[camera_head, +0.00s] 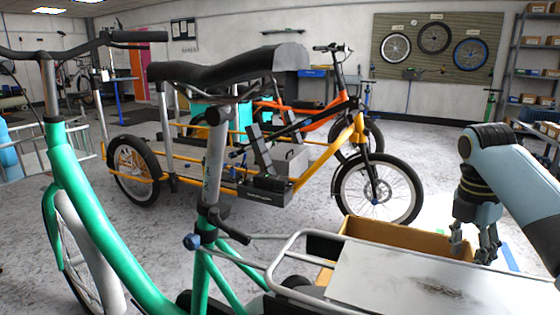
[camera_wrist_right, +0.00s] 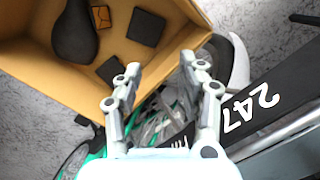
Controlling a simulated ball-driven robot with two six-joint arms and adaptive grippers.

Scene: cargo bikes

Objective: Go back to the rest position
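My right gripper (camera_head: 482,250) hangs at the right of the head view, with the arm coming in from the right edge. It points down beside a cardboard box (camera_head: 408,234) and the grey rear panel (camera_head: 400,277) of a green cargo bike (camera_head: 92,220). In the right wrist view its two fingers (camera_wrist_right: 163,82) are apart with nothing between them. The cardboard box (camera_wrist_right: 42,72) lies beyond the fingers there, holding a black saddle (camera_wrist_right: 75,32), dark flat pieces (camera_wrist_right: 146,27) and a small brown item (camera_wrist_right: 102,17). My left gripper is in neither view.
A yellow cargo bike (camera_head: 378,190) and an orange bike (camera_head: 325,105) stand behind the green one. Shelves (camera_head: 530,55) stand at the back right. A dark part marked 247 (camera_wrist_right: 270,95) lies close to the gripper's right. Grey floor (camera_head: 440,130) is free toward the back wall.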

